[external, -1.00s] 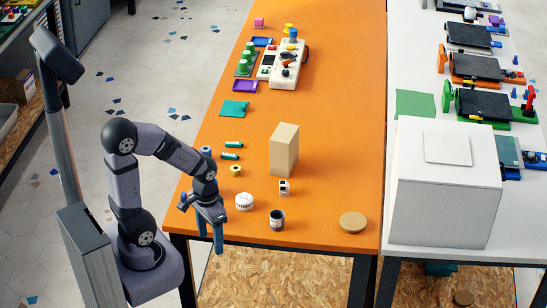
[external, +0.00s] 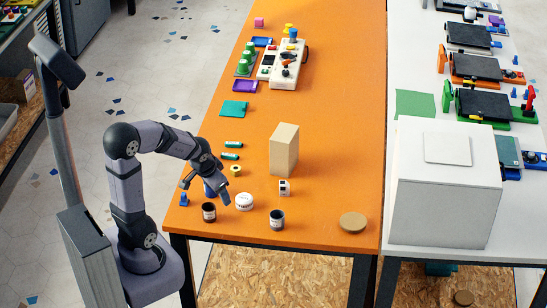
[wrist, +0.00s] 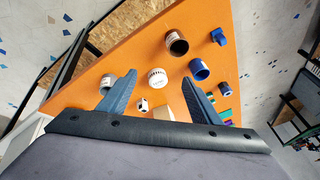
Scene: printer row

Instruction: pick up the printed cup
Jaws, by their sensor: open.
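Several small cup-like things stand near the front left of the orange table; I cannot tell which is the printed cup. A dark cup with a pale label (external: 209,212) stands at the front left and shows open-topped in the wrist view (wrist: 178,46). A second dark cup (external: 277,220) stands to its right, at the left in the wrist view (wrist: 93,49). A white round printed piece (external: 244,202) lies between and behind them. A blue cup (wrist: 200,70) is partly hidden by my arm in the external view. My gripper (wrist: 160,80) is open and empty above them.
A tan block (external: 284,152) and a small white cube (external: 284,187) stand behind. A blue piece (external: 183,199) is near the left edge. A tan disc (external: 352,222) lies at the front right. Table between the right dark cup and the disc is clear.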

